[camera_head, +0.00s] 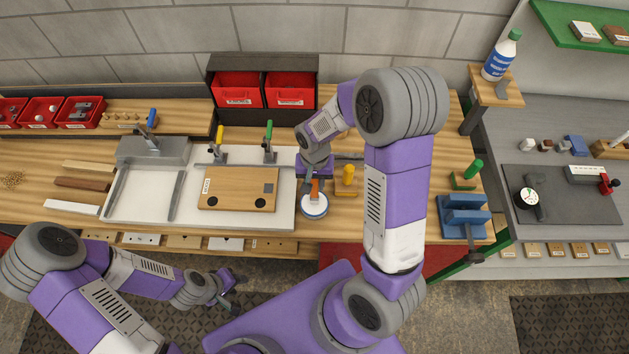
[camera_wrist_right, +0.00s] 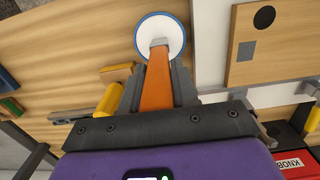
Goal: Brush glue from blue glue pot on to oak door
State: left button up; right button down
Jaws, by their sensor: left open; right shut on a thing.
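The oak door (camera_head: 237,188) is a flat light-wood board with dark round spots and a small grey square, lying on a white fixture plate. Part of it shows in the wrist view (camera_wrist_right: 252,45). The blue glue pot (camera_head: 314,206), with white inside and a blue rim, stands right of the door; it also shows in the wrist view (camera_wrist_right: 175,24). My right gripper (camera_head: 314,184) is shut on the orange handle of a brush (camera_wrist_right: 158,78). The brush's head end is over the pot; its bristles are hidden. My left gripper (camera_head: 228,288) is open and empty, low in front of the bench.
Toggle clamps with yellow (camera_head: 220,134) and green (camera_head: 268,130) handles stand behind the door. A yellow-handled tool (camera_head: 348,175) is just right of the pot. A blue vise (camera_head: 463,215) is further right. Red bins (camera_head: 237,89) stand at the back.

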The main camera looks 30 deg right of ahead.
jog(key=shift+s, duration=0.1)
notch_tip(320, 180, up, 7)
jog(key=p, duration=0.5)
jog(key=shift+f, duration=0.1)
dwell(0.8)
